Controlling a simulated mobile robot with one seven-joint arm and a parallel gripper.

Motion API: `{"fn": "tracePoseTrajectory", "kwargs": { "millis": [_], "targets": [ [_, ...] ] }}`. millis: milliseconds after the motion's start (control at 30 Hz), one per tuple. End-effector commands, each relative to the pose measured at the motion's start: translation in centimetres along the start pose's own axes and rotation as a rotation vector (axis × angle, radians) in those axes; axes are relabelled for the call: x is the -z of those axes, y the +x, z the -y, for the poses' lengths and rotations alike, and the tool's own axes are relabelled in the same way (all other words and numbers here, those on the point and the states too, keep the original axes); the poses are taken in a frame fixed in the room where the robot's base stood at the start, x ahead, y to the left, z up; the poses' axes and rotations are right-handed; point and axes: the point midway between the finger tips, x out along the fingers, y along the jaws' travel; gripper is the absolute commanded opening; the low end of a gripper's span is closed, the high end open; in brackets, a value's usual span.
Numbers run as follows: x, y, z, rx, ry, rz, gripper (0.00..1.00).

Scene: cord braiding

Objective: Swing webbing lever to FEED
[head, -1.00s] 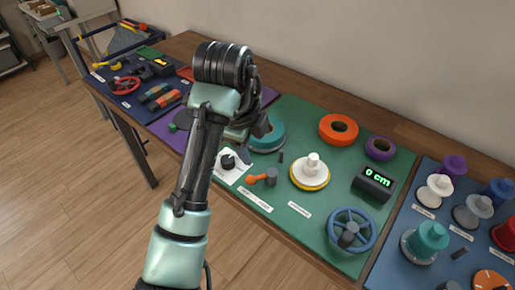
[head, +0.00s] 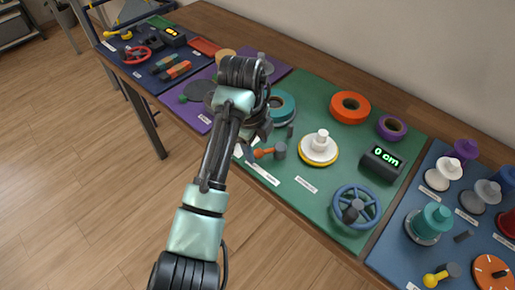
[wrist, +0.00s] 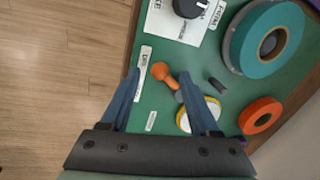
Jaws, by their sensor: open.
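The webbing lever, with an orange knobbed arm (head: 263,153) and a grey pivot, sits on the green mat (head: 331,209). In the head view its orange end points left, close to my gripper (head: 251,146). In the wrist view the orange knob (wrist: 158,70) appears between the two blue fingertips of my gripper (wrist: 160,76), which are open with nothing held. Whether the fingers are level with the knob or above it, I cannot tell. The small label by the lever is too small to read.
A white spool on a yellow disc (head: 318,149) stands right of the lever. A teal roll (head: 282,105) and a small dark post (head: 290,131) are behind it. A white card with a black knob (wrist: 190,6) lies nearby. A blue handwheel (head: 357,207) is farther right.

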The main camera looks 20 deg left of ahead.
Motion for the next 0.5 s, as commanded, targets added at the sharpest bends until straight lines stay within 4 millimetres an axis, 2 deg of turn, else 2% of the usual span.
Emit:
{"fn": "tracePoseTrajectory", "kwargs": {
  "millis": [33, 200, 500],
  "targets": [
    [0.0, 0.7, 0.0, -0.002, 0.0, 0.0, 0.62],
    [0.0, 1.8, 0.0, 0.0, 0.001, 0.001, 0.62],
    [0.0, 1.9, 0.0, 0.001, 0.0, 0.001, 0.62]
  ]
}}
